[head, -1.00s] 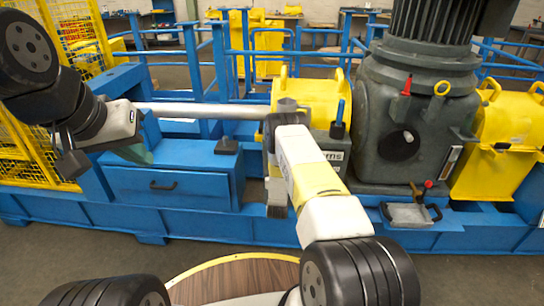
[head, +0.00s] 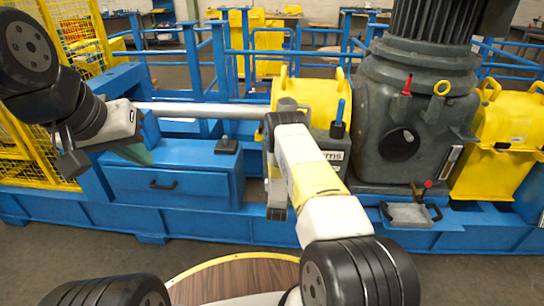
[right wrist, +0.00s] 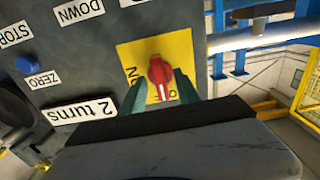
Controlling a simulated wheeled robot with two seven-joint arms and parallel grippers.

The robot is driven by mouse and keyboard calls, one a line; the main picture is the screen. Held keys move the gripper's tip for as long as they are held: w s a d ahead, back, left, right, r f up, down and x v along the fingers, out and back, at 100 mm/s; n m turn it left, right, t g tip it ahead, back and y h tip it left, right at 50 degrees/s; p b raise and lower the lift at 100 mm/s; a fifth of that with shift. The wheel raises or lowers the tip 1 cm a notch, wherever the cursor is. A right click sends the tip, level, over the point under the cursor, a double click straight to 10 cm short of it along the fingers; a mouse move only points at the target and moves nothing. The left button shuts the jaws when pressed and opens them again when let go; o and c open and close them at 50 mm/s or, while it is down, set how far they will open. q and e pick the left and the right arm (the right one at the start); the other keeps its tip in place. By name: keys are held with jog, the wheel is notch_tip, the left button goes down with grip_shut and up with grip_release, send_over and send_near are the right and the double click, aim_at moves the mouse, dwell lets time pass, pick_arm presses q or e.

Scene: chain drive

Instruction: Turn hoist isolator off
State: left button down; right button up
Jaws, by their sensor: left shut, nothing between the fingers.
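The hoist isolator's red knob (right wrist: 160,76) sits on a yellow plate (right wrist: 184,50) on a grey panel in the right wrist view. The knob's white mark points down in the picture, toward a partly covered label that looks like OFF; an ON label shows to its left. My right gripper (right wrist: 161,84) has its dark green fingers on either side of the knob, close against it. In the head view the isolator and right fingertips are hidden by my right wrist. My left gripper (head: 136,153) is shut and empty at the left, above the blue drawer cabinet.
The grey panel (right wrist: 92,70) carries STOP, DOWN, ZERO and "2 turns" labels. A grey gearbox (head: 370,130) stands right of my right arm, beside yellow guards (head: 505,125). A blue cabinet (head: 175,185) and a horizontal shaft (head: 200,110) are at left.

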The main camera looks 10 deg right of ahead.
jog(key=v, duration=0.6)
jog(key=shift+s, duration=0.35)
jog(key=shift+a, duration=0.1)
